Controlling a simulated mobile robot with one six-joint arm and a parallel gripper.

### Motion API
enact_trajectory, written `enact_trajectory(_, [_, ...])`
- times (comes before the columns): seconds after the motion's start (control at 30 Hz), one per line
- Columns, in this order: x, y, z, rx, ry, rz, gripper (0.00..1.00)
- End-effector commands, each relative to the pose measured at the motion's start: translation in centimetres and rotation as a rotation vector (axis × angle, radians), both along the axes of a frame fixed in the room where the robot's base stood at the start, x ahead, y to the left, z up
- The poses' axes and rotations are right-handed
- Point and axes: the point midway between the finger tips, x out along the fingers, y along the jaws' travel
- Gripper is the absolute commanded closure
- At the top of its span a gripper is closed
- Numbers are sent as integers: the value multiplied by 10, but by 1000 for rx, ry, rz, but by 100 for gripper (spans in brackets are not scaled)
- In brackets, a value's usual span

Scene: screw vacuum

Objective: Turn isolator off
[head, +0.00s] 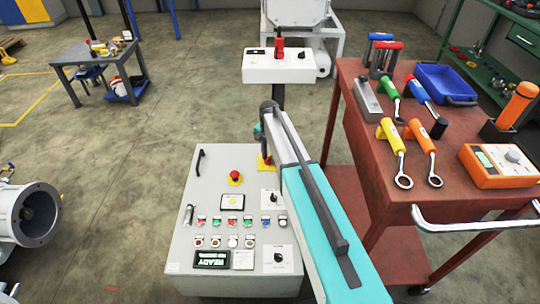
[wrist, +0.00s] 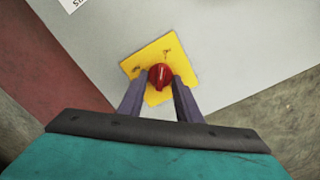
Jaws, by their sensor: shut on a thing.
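The isolator is a red rotary knob (wrist: 160,77) on a yellow plate (wrist: 150,58) in the wrist view. The plate carries small dark markings that are too small to read. My gripper (wrist: 160,80) has one finger on each side of the knob and is shut on it. In the head view, the yellow plate (head: 263,168) shows at the upper right of the grey control panel (head: 190,255), partly hidden by my arm. The knob itself is hidden there.
The panel also has a red emergency stop (head: 235,177), rows of buttons and a lit display (head: 212,259). A red tool cart (head: 360,150) with wrenches and a blue tray (head: 445,84) stands close on the right. Open floor lies to the left.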

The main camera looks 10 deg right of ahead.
Motion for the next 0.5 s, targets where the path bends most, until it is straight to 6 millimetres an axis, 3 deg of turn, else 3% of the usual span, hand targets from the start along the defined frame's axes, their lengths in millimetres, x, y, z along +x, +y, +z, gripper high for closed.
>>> enact_trajectory(0.5, [0,1,2,-1,4,424,91])
